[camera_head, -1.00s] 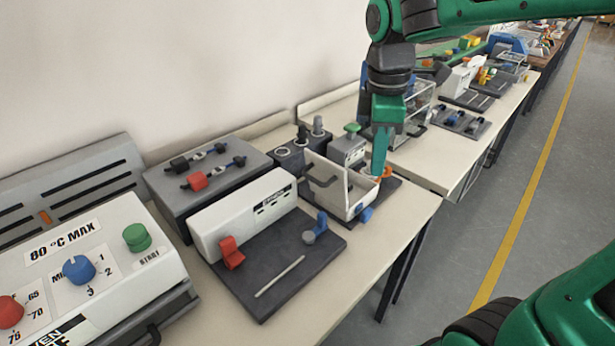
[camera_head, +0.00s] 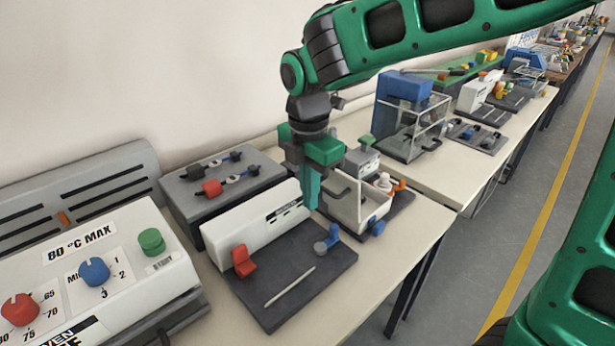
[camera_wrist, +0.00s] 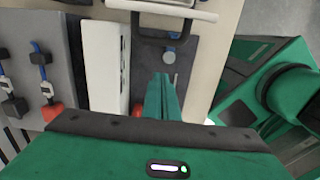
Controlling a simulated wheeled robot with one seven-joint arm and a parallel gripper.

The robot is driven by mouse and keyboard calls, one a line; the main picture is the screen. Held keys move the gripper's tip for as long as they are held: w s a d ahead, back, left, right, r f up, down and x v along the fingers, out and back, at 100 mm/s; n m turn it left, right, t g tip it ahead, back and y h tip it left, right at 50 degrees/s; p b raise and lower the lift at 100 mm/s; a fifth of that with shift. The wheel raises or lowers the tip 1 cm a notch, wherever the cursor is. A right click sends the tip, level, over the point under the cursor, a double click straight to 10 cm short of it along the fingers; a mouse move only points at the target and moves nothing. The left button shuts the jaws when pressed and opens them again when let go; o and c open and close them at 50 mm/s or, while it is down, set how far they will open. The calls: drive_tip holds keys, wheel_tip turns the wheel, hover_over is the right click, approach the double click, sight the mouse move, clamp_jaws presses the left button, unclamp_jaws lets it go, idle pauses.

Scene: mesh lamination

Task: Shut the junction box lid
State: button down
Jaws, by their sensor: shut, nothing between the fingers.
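A white open-topped box (camera_head: 374,212) stands near the table's right end, and I take it for the junction box. A dark bar handle (camera_head: 342,196) is on its left-facing side. In the wrist view the handle (camera_wrist: 165,40) hangs below a white edge (camera_wrist: 180,9). I cannot tell which panel is the lid. My gripper (camera_head: 312,206) points down, shut and empty, just left of the box and beside the long white housing (camera_head: 255,213). In the wrist view its fingertips (camera_wrist: 163,78) are below the handle, apparently apart from it.
A dark base plate (camera_head: 300,275) carries a red lever (camera_head: 243,262), a blue knob (camera_head: 328,240) and a pale rod (camera_head: 290,286). A grey unit (camera_head: 225,180) stands behind. A blue-topped clear cabinet (camera_head: 408,115) is beyond the box. Bare tabletop lies along the front edge.

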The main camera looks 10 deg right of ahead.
drive_tip(key=d, duration=0.1)
drive_tip(key=w+d, duration=0.2)
drive_tip(key=shift+d+f, duration=0.1)
drive_tip(key=shift+f, duration=0.15)
drive_tip(key=shift+w, duration=0.1)
idle(0.3)
